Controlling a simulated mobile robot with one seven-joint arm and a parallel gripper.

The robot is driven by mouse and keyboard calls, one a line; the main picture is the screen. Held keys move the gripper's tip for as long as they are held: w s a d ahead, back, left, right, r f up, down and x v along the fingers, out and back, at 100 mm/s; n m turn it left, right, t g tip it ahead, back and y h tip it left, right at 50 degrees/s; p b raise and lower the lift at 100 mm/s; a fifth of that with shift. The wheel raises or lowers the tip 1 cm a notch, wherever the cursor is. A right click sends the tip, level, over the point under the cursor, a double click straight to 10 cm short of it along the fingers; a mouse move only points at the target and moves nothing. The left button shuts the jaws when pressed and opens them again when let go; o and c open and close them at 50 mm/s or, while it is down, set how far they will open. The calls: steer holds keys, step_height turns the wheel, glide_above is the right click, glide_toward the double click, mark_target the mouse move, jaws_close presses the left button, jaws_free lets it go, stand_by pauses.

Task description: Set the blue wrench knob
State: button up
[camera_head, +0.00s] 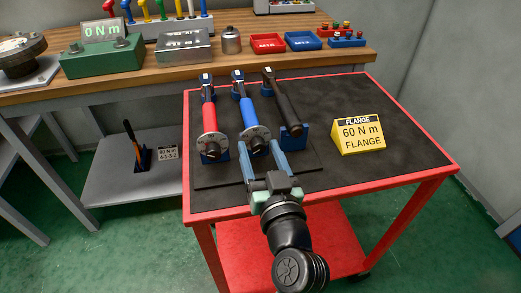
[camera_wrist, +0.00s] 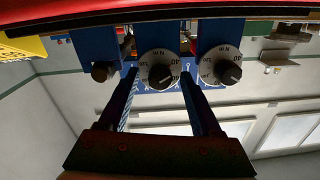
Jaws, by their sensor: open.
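The blue wrench (camera_head: 248,111) lies in the middle of a row of three on the cart, its dial knob (camera_head: 256,139) facing me. In the wrist view the grey dial of the blue wrench knob (camera_wrist: 152,62), with its black grip, shows between my two fingers. My gripper (camera_head: 260,148) is open, one finger on each side of this knob. Its fingers also show in the wrist view (camera_wrist: 160,74). I cannot tell whether either finger touches the knob. The dial's setting is too small to read.
The red wrench (camera_head: 209,118) with its own dial lies left, and a black-handled wrench (camera_head: 286,101) right. A yellow sign (camera_head: 359,133) reads "FLANGE 60 N m". Behind, a bench holds a green tester (camera_head: 101,56) showing 0 Nm.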

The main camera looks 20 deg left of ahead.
jaws_close()
stand_by(0.3)
steer(key=shift+m, duration=0.3)
steer(key=m+p, duration=0.1)
steer(key=m, duration=0.4)
steer(key=m+p, duration=0.2)
steer(key=m, duration=0.4)
stand_by(0.3)
steer(key=shift+m, duration=0.3)
jaws_free()
